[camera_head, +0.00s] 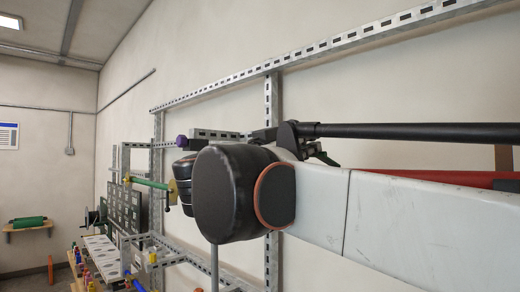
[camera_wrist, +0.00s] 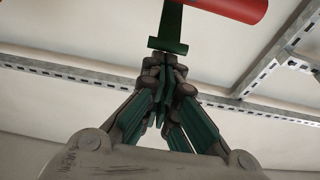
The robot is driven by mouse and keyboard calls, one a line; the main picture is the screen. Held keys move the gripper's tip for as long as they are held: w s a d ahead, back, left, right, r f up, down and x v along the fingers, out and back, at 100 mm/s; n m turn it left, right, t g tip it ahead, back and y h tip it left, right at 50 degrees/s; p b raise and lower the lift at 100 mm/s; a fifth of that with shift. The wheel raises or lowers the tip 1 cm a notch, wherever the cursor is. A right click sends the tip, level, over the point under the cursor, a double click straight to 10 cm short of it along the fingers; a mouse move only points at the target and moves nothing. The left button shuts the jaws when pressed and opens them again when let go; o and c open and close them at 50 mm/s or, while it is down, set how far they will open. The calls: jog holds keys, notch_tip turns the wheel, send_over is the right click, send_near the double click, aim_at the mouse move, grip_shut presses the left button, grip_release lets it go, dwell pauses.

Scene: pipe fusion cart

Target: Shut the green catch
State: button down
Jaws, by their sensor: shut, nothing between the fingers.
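In the wrist view, a green flat piece with a crossbar at its lower end (camera_wrist: 168,45), which looks like the catch, hangs down at top centre. It meets a red cylinder (camera_wrist: 232,8) that is cut off by the top edge. My gripper (camera_wrist: 163,65) is shut and empty, with its tips just below the crossbar. I cannot tell whether they touch it. In the head view my arm covers the middle and right, and my gripper is mostly hidden behind it. The catch cannot be made out there.
Slotted metal rails (camera_head: 330,44) frame the wall. A long red bar (camera_head: 450,178) shows behind my arm. At left stand a green rod (camera_head: 150,184), a dark panel (camera_head: 124,208) and a white perforated shelf (camera_head: 103,252). A green roller (camera_head: 28,222) sits on a far wall shelf.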

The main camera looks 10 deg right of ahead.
jog(key=shift+s+a+f+t+h+b, duration=0.1)
jog(key=shift+a+f+t+h+b, duration=0.15)
jog(key=shift+f, duration=0.3)
jog(key=shift+s+a+f+t+h+b, duration=0.1)
jog(key=shift+f+h+b, duration=0.25)
jog(key=shift+f, duration=0.2)
jog(key=shift+s+a+f+t+h+b, duration=0.1)
jog(key=shift+a+f+t+h+b, duration=0.1)
jog(key=shift+f+b, duration=0.25)
jog(key=shift+f, duration=0.1)
